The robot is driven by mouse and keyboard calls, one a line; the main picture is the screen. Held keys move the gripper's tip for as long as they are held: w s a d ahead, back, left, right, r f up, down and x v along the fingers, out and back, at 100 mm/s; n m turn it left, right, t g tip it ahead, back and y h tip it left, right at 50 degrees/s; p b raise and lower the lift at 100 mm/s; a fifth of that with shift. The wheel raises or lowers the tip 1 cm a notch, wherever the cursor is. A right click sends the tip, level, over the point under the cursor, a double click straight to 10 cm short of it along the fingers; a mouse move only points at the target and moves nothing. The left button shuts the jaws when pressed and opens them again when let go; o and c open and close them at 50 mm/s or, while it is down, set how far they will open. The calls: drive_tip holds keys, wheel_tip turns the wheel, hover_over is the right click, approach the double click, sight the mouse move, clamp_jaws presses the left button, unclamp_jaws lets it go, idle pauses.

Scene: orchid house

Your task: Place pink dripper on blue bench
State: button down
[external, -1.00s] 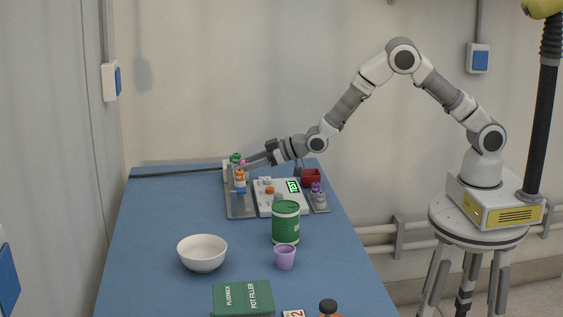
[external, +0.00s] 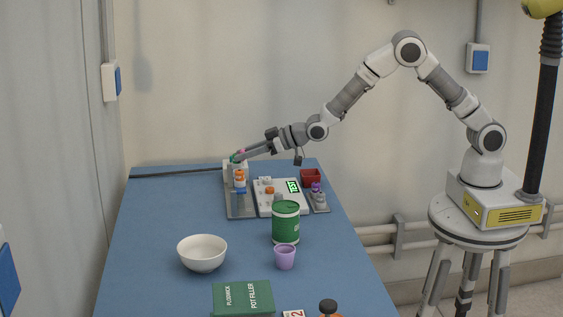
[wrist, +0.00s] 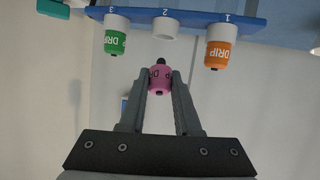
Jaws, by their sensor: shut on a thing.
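The pink dripper (wrist: 158,80) is between the two fingers of my gripper (wrist: 159,88) in the wrist view. My gripper (external: 241,156) is shut on it, and the dripper (external: 241,151) shows small at the fingertips in the external view, above the rack at the far end of the bench. In the wrist view, a blue rack bar (wrist: 185,22) has numbered sockets. The dripper is apart from the empty socket 2 (wrist: 166,27).
An orange dripper (wrist: 217,54) is at socket 1 and a green one (wrist: 115,43) at socket 3. A console (external: 277,200), green tin (external: 286,222), purple cup (external: 285,257), white bowl (external: 202,253), red box (external: 311,177) and green box (external: 243,297) stand on the bench.

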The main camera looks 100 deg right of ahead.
drive_tip(key=s+d+r, duration=0.8)
drive_tip(key=s+a+f+n+y+p, duration=0.1)
drive_tip(key=s+a+f, duration=0.2)
drive_tip(key=a, duration=0.4)
drive_tip(key=s+a+f+n+y+p, duration=0.1)
drive_tip(key=s+a+f, duration=0.3)
drive_tip(key=a, duration=0.4)
drive_tip(key=s+a+f+n+y+p, duration=0.1)
drive_tip(key=s+a+f, duration=0.3)
drive_tip(key=a, duration=0.4)
drive_tip(key=shift+a+p, duration=0.15)
drive_tip(key=shift+p, duration=0.35)
drive_tip(key=shift+s+f, duration=0.1)
drive_tip(key=w+d+r+m+h+b, duration=0.1)
drive_tip(key=w+d+r, duration=0.2)
drive_tip(key=d, duration=0.5)
drive_tip(key=w+d+r+m+h+b, duration=0.1)
drive_tip(key=w+d+r, duration=0.3)
drive_tip(key=d, duration=0.4)
drive_tip(key=w+d+r+m+h+b, duration=0.1)
drive_tip(key=w+d+r, duration=0.2)
drive_tip(key=d, duration=0.5)
drive_tip(key=shift+w+r+b, duration=0.3)
drive_tip(key=shift+w+r, duration=0.1)
drive_tip(key=shift+w, duration=0.2)
drive_tip(key=shift+a, duration=0.1)
